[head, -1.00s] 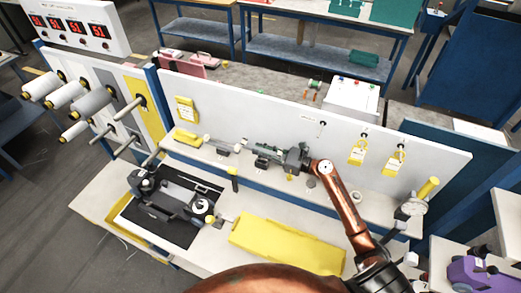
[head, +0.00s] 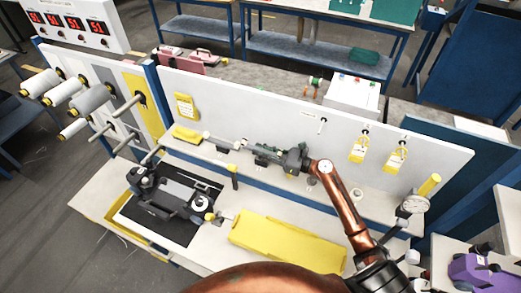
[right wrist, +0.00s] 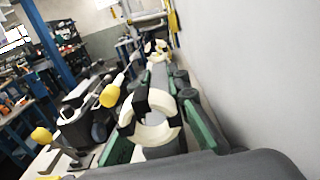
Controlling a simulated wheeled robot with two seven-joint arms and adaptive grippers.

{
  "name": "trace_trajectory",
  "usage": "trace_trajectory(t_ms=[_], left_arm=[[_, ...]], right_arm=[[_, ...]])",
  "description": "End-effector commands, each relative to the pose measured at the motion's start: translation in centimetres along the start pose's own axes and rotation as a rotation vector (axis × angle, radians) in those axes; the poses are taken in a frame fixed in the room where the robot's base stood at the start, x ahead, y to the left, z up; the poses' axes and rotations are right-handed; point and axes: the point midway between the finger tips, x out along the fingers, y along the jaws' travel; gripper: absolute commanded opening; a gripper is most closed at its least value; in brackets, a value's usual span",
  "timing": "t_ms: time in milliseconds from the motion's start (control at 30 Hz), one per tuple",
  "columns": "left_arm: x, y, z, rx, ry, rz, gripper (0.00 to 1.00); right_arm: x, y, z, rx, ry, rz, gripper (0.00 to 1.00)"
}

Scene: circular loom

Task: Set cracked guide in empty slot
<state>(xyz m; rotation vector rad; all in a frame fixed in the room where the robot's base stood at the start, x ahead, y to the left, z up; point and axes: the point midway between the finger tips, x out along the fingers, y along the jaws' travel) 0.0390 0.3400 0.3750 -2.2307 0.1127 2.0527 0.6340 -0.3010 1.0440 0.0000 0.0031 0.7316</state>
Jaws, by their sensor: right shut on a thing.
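My right gripper (head: 262,151) reaches left along the shelf in front of the white back panel. In the right wrist view (right wrist: 155,105) it is shut on a white ring with a gap, which I take to be the cracked guide (right wrist: 148,133). Dark pads press on the ring, and green finger parts stand at both sides. In the head view the held ring is too small to make out. Another whitish round part (right wrist: 157,47) shows farther ahead in the wrist view. I cannot tell which spot is the empty slot. My left gripper is not in view.
The white back panel (head: 290,105) runs close beside the gripper. A black machine (head: 170,200) and a yellow tray (head: 285,243) stand on the lower bench. A yellow-handled tool (head: 233,172) stands at the shelf's front edge. Spools (head: 90,98) stick out at left.

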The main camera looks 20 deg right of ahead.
Motion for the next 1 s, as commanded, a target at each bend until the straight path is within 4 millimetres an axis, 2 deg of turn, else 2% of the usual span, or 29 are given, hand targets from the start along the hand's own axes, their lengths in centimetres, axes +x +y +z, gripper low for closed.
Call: trace_trajectory(t_ms=[567, 1000], left_arm=[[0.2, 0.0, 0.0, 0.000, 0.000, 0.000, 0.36], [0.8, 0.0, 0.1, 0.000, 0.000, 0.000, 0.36]], right_arm=[[0.0, 0.0, -0.3, 0.000, -0.001, 0.000, 0.00], [0.0, 0.1, -2.0, 0.001, 0.001, 0.001, 0.00]])
